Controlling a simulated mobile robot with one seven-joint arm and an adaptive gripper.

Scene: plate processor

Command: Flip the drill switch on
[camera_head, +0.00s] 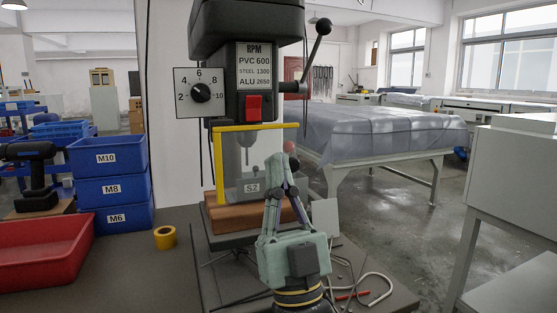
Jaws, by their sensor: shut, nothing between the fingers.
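The drill press (245,22) stands at the centre with a dark head. Its red switch (253,107) sits on the front face below the RPM label plate. I cannot tell from this view whether the switch is on or off. My gripper (284,160) rises from the bottom centre with its fingers shut and empty. The fingertips appear below and to the right of the switch in the picture, apart from it. They overlap the right part of the drill's lower area and hide some of it.
A yellow bar frame (221,166) stands before the drill, below the switch. A speed dial (201,92) is left of it; a black-knobbed lever (316,40) is right. Blue bins (107,157), a red tray (38,252) and yellow tape (165,238) are at left.

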